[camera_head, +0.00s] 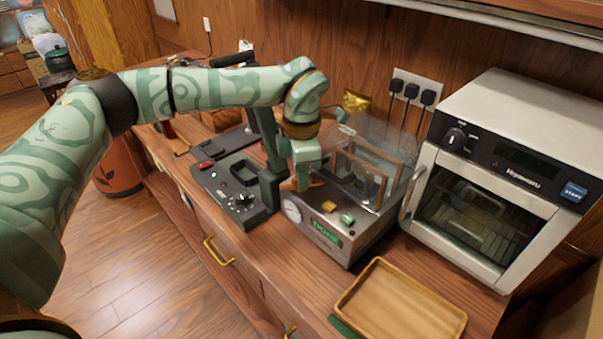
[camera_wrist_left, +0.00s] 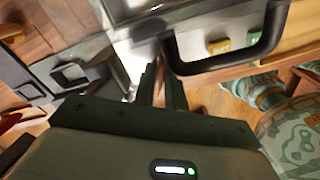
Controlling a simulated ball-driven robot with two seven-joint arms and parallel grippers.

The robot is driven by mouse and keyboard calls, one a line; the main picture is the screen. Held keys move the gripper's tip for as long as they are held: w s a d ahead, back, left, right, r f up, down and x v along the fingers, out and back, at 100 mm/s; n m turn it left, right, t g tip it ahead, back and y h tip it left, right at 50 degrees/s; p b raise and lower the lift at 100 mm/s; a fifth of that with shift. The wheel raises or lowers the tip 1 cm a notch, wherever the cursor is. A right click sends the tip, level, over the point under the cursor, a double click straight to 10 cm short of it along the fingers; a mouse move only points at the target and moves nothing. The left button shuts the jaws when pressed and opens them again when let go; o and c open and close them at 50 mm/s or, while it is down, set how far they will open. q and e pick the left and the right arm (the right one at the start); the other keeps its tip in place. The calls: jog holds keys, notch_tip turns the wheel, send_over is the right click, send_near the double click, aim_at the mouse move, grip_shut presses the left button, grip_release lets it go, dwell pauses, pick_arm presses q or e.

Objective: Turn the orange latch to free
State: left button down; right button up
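The orange latch (camera_head: 317,182) shows as a small orange piece on top of the grey machine (camera_head: 339,219), just behind its round gauge. The machine carries a clear cover (camera_head: 380,141), a yellow button (camera_head: 329,207), a green button (camera_head: 347,219) and a lit green display. My left gripper (camera_head: 301,184) points down at the latch, its fingertips right beside it or on it. In the left wrist view my left gripper (camera_wrist_left: 163,74) has its two fingers close together with a narrow gap. My right gripper is not in view.
A dark control unit (camera_head: 231,196) with a knob stands left of the machine. A silver oven (camera_head: 502,181) stands to the right. An empty wooden tray (camera_head: 360,279) lies at the counter's front. A wall socket with black plugs (camera_head: 413,92) is behind.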

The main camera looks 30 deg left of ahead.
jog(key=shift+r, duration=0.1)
pick_arm(q)
jog(key=shift+r+m+p, duration=0.2)
jog(key=shift+m+p, duration=0.2)
jog(key=shift+p, duration=0.4)
jog(key=m+p, duration=0.5)
jog(key=p, duration=0.1)
jog(key=shift+r+m, duration=0.1)
jog(key=shift+m, duration=0.3)
jog(key=shift+m+p, duration=1.15)
jog(key=shift+m, duration=0.05)
jog(key=shift+f+m+p, duration=0.2)
jog(key=shift+m+p, duration=0.55)
jog(key=shift+m, duration=0.65)
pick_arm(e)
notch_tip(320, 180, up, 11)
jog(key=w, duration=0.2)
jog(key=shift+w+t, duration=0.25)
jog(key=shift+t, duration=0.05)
pick_arm(q)
jog(key=shift+w, duration=0.1)
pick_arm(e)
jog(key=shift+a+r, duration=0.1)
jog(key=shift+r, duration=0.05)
pick_arm(q)
jog(key=c, duration=1.5)
grip_release()
